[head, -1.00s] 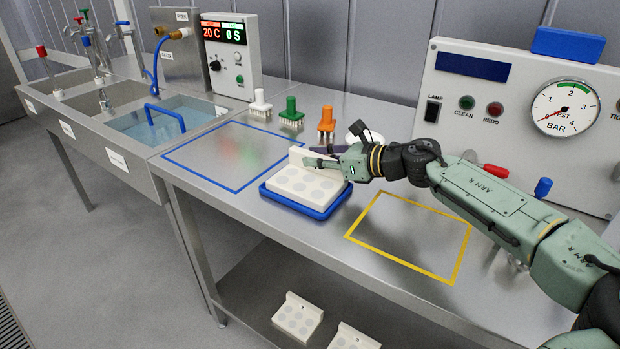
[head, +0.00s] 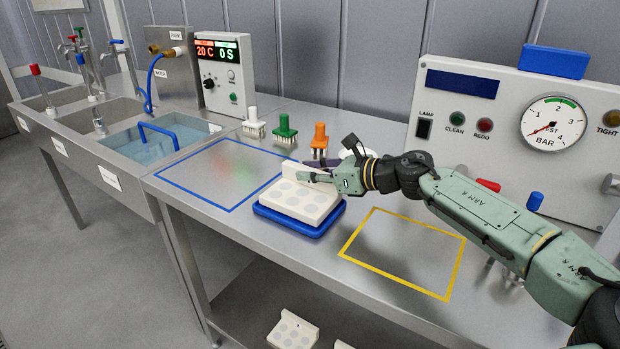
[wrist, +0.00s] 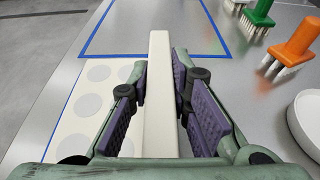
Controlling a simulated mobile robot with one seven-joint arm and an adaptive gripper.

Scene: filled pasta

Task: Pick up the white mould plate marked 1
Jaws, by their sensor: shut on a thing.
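The white mould plate (head: 302,205) has round grey hollows on its top and a raised bar along its back edge. It appears slightly above the blue tray (head: 298,228), whose rim shows below it. My gripper (head: 312,175) is shut on the raised bar. In the wrist view, the purple pads of my gripper (wrist: 165,95) lie on both sides of the white bar (wrist: 159,85), and the plate's hollows (wrist: 90,103) show to the left. I cannot read a number on the plate.
White, green (head: 284,128) and orange (head: 319,138) brushes stand behind the plate, with a white round dish (wrist: 308,120) to the right. Blue-outlined (head: 215,170) and yellow-outlined (head: 402,250) areas are empty. Other white plates (head: 292,331) lie on the lower shelf.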

